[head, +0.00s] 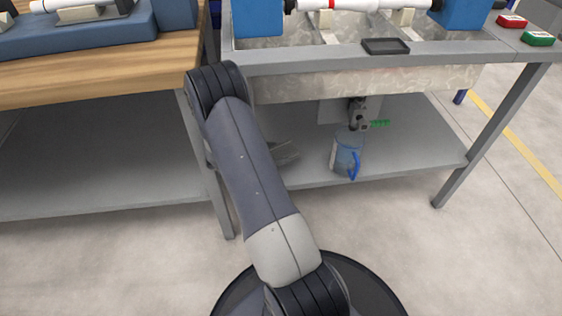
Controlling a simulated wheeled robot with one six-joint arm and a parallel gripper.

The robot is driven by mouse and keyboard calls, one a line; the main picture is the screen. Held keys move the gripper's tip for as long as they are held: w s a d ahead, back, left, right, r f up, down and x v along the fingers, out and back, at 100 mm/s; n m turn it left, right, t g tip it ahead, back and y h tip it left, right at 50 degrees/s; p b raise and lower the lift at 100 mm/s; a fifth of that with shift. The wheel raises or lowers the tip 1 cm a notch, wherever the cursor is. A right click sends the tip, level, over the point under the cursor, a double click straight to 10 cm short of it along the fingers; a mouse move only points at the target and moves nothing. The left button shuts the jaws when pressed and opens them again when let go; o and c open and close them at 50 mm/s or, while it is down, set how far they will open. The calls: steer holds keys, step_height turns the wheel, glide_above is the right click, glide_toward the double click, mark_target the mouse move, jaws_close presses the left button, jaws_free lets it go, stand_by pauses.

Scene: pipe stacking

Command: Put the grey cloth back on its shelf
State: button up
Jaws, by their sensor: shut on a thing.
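A small grey, flat, folded-looking piece (287,152), which looks like the grey cloth, shows just right of my arm over the lower shelf (400,165) of the right-hand bench. Its left part is hidden behind my arm. I cannot tell whether it lies on the shelf or is held above it. My arm rises from the bottom middle to its elbow at the upper left and hides what is behind it. My gripper is not clearly visible, so its fingers and any contact with the cloth are hidden.
A clear jug with a blue handle (346,157) stands on the lower shelf below a drain fitting (357,115) with a green lever. A bench leg (222,200) stands left of my arm. The left bench's lower shelf (90,160) looks empty. A black tray (386,46) lies on the bench rim.

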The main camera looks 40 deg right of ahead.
steer(key=shift+f+b, duration=0.65)
steer(key=shift+f, duration=1.75)
steer(key=shift+f+b, duration=0.2)
steer(key=shift+b, duration=0.15)
steer(key=o, duration=1)
steer(key=shift+r, duration=0.1)
steer(key=shift+r+p, duration=0.2)
steer(key=shift+p, duration=0.2)
steer(key=p+v, duration=0.3)
steer(key=v, duration=0.9)
steer(key=shift+f, duration=0.15)
